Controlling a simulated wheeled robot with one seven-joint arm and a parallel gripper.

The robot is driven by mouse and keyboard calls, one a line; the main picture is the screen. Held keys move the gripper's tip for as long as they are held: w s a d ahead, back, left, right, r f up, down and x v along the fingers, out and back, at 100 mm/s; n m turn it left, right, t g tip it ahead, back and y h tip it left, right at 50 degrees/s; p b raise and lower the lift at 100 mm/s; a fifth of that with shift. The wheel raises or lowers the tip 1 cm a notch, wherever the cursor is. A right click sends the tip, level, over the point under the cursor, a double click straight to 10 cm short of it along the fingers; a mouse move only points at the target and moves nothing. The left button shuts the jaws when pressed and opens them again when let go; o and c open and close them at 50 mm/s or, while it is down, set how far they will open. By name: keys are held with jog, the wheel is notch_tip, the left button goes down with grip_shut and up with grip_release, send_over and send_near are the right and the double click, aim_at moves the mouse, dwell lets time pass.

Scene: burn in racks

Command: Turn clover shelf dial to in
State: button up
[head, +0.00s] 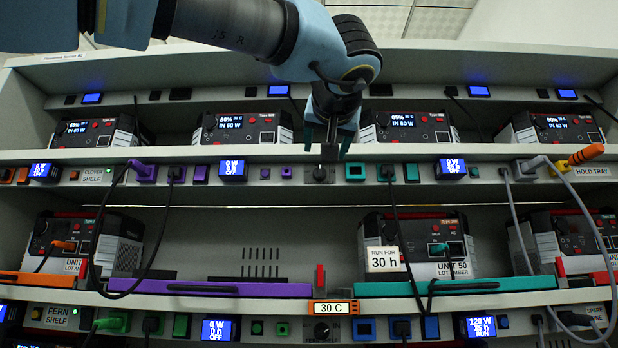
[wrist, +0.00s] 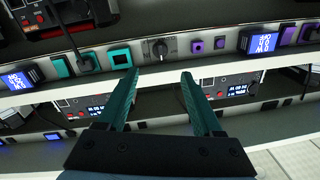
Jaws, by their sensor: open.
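The clover shelf label (head: 92,173) is at the left of the upper control strip. A round black dial (head: 320,174) sits in the middle of that strip, between purple parts and teal parts. The dial also shows in the wrist view (wrist: 160,48), where the scene looks upside down; its setting and lettering are too small to read. My gripper (head: 327,150) is open and empty, with teal fingers. In the wrist view my gripper (wrist: 158,74) has its two fingertips either side of the dial's line, apart from the dial.
Several cables hang in front of the strip, including a black one (head: 393,230) right of the dial. A purple tray edge (head: 210,289) and a teal one (head: 455,286) lie below.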

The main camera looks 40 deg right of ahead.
aim_at(321, 170)
jog(key=p+x, duration=0.3)
jog(key=x, duration=0.6)
jog(key=shift+r, duration=0.1)
jog(key=shift+p+x, duration=0.45)
jog(key=shift+x, duration=0.4)
grip_shut()
